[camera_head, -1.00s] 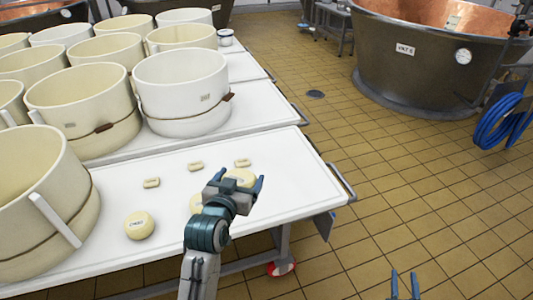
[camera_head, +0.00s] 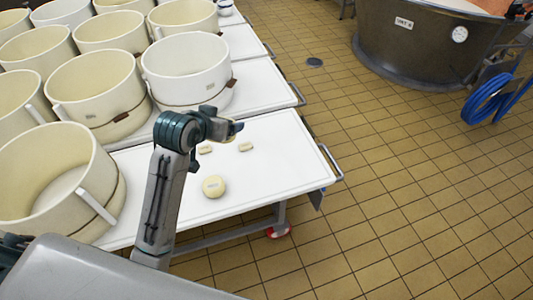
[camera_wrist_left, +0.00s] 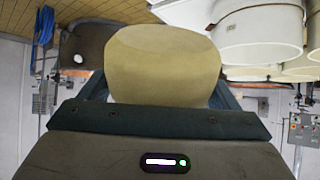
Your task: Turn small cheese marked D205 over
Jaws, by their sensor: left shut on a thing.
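My left gripper (camera_head: 236,127) is raised above the white table (camera_head: 268,185). It is shut on a small pale cheese (camera_wrist_left: 162,65), which fills the space between the fingers in the left wrist view. No marking shows on the side of the cheese that I see there. In the head view the gripper mostly hides it. Another round cheese (camera_head: 214,187) lies on the table with a dark marking on top, too small to read surely. My left arm covers part of the table to its left. My right gripper is out of view.
Two small labelled pieces (camera_head: 205,149) (camera_head: 246,147) lie on the table behind the cheese. Several cream tubs (camera_head: 187,70) crowd the left and back. The table's right part is clear, ending at a metal handle (camera_head: 331,163). A large vat (camera_head: 425,45) stands beyond the tiled floor.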

